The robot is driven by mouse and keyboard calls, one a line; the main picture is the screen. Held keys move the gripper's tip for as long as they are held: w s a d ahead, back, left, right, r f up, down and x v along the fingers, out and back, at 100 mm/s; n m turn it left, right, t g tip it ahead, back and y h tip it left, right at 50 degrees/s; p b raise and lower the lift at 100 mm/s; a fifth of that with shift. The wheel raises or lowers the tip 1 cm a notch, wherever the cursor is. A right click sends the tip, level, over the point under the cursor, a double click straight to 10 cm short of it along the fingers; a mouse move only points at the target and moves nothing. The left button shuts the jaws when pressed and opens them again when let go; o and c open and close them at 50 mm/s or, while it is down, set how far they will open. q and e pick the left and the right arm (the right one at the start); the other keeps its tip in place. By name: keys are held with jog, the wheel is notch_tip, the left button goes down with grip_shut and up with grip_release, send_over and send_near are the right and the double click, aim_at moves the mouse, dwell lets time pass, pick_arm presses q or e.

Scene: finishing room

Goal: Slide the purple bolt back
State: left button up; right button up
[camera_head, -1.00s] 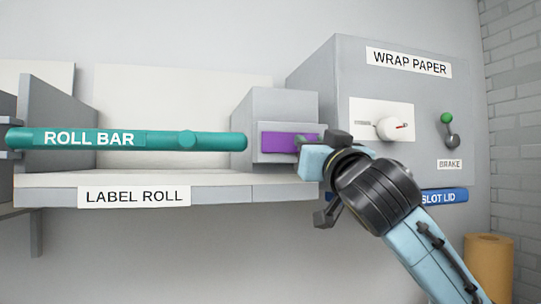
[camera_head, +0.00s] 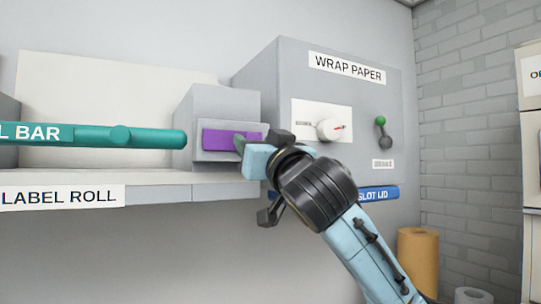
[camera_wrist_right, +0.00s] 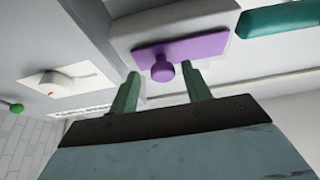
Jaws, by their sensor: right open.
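The purple bolt (camera_head: 218,139) is a flat purple plate on the front of a grey block at the right end of the label roll shelf. In the right wrist view the bolt (camera_wrist_right: 205,45) shows a round purple knob (camera_wrist_right: 162,71). My right gripper (camera_wrist_right: 163,92) is open, with its two green fingers apart on either side of the knob. I cannot tell whether they touch it. In the head view my right gripper (camera_head: 240,144) covers the bolt's right end and hides the knob. My left gripper is not in view.
The teal roll bar (camera_head: 150,137) runs left of the block, above the shelf (camera_head: 155,192). The grey wrap paper cabinet (camera_head: 290,85) stands right, with a white dial (camera_head: 328,129), a green-tipped brake lever (camera_head: 382,130) and a blue slot lid (camera_head: 380,193). A brown roll (camera_head: 418,258) stands lower right.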

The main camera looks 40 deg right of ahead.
jog(key=b+v, duration=0.5)
jog(key=v, duration=0.8)
jog(key=shift+w+d+f, duration=0.1)
jog(key=shift+w, duration=0.05)
